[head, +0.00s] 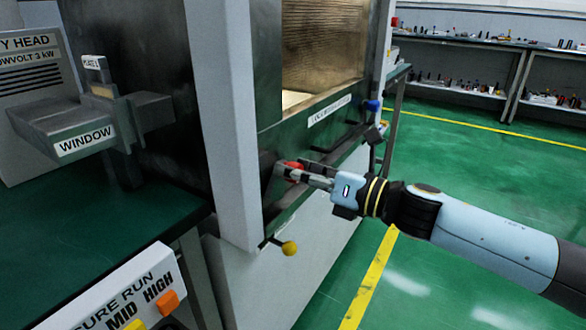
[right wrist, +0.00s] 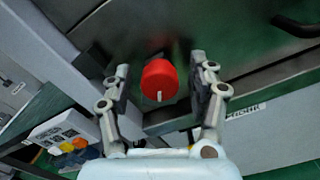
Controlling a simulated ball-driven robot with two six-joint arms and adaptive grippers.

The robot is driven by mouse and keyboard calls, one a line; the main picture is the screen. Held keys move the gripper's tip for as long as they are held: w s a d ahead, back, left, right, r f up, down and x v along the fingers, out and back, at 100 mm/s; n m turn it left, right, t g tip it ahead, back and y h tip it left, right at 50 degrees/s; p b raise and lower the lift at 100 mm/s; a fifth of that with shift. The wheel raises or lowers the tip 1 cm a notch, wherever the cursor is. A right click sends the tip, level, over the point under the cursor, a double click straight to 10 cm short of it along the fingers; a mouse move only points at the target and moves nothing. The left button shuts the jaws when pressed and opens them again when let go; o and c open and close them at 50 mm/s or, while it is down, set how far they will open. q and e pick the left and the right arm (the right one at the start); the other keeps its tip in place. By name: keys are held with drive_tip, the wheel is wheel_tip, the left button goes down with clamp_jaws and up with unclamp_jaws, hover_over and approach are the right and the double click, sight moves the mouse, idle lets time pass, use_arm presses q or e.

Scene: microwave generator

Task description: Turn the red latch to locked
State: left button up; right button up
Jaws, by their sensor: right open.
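The red latch (head: 291,170) is a red knob on the dark front panel of the microwave generator, below its lit opening. In the right wrist view the knob (right wrist: 160,79) is round, with a pale mark at its lower rim. My right gripper (head: 289,173) reaches it from the right. In the right wrist view its fingers (right wrist: 163,87) are open, one on each side of the knob, with a gap on both sides. The head view partly hides the knob behind the fingers. My left gripper is not in view.
A yellow ball-ended lever (head: 289,247) sticks out below the panel. A blue knob (head: 371,105) and a dark bar handle (head: 330,150) are on the front. A sign panel with coloured buttons (head: 168,301) is at lower left. Green floor is clear at right.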

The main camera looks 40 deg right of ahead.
drive_tip(key=shift+w+a, duration=0.2)
drive_tip(key=shift+w, duration=0.25)
drive_tip(key=c, duration=1.1)
drive_tip(key=shift+c, duration=0.2)
